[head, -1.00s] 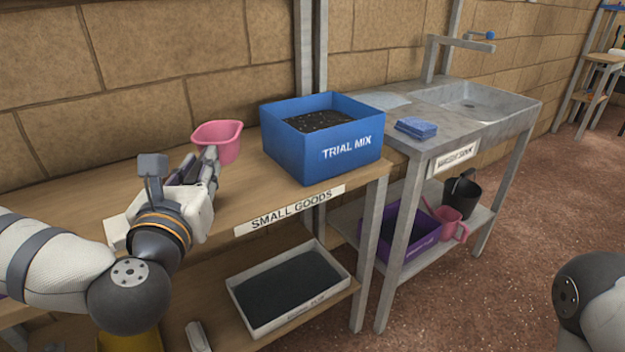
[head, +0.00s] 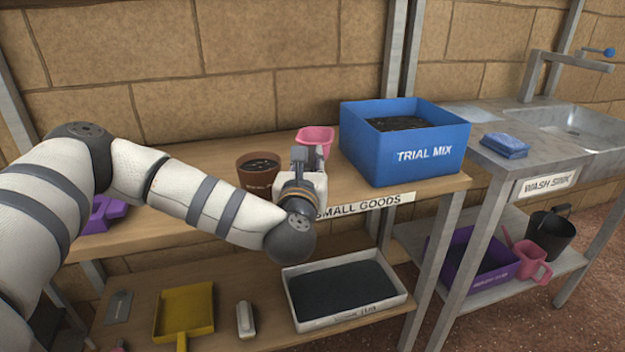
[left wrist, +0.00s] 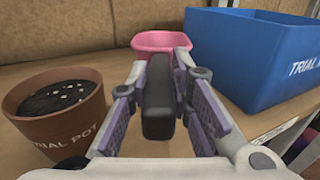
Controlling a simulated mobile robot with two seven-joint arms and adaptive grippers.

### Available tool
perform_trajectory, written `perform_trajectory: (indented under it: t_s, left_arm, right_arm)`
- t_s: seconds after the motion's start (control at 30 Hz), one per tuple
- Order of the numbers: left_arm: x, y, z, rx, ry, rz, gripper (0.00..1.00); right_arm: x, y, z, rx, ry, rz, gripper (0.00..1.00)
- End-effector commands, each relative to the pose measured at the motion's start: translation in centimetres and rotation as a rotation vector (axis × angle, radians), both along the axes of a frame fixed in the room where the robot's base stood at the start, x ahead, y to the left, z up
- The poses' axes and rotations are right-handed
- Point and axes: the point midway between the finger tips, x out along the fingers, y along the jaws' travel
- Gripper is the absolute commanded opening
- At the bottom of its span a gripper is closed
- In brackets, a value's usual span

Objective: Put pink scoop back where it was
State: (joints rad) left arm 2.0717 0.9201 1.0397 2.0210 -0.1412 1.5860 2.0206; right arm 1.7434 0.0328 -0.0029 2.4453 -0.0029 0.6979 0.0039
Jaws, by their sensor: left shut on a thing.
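The pink scoop (head: 315,138) is at the upper shelf, just left of the blue trial mix box (head: 405,150). In the left wrist view the scoop's pink bowl (left wrist: 160,41) lies beyond my fingers, and its dark grey handle (left wrist: 158,100) runs back between them. My left gripper (head: 305,158) is shut on that handle. I cannot tell whether the bowl touches the shelf. My right gripper is not in view.
A brown trial pot (head: 258,176) filled with soil stands left of my gripper. A purple object (head: 104,212) lies farther left. The lower shelf holds a yellow dustpan (head: 185,308) and a white tray (head: 343,321). The wash sink (head: 580,122) is at right.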

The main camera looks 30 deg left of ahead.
Motion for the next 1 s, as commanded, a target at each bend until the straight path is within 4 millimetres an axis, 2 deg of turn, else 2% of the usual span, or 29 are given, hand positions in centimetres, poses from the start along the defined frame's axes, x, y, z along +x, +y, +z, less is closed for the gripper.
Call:
perform_trajectory:
  t_s: [0.1,0.27,0.6,0.63,0.7,1.0]
  left_arm:
    - [0.8,0.3,-1.0,0.003,-0.001,0.000,0.00]
    - [0.8,0.2,-3.9,0.002,0.001,-0.001,0.00]
    - [0.7,0.2,-4.3,0.001,-0.002,-0.001,0.00]
    - [0.7,0.2,-4.3,0.000,-0.001,-0.001,0.22]
    - [0.7,0.2,-4.2,0.001,-0.002,-0.001,0.38]
    - [0.7,0.2,-4.0,0.000,-0.003,-0.001,0.40]
  right_arm:
    - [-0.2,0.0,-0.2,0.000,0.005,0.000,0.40]
    - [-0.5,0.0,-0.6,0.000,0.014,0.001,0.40]
    - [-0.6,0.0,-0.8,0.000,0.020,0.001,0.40]
    - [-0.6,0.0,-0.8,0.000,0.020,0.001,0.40]
    - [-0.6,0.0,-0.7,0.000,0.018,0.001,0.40]
    - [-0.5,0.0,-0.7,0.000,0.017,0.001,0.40]
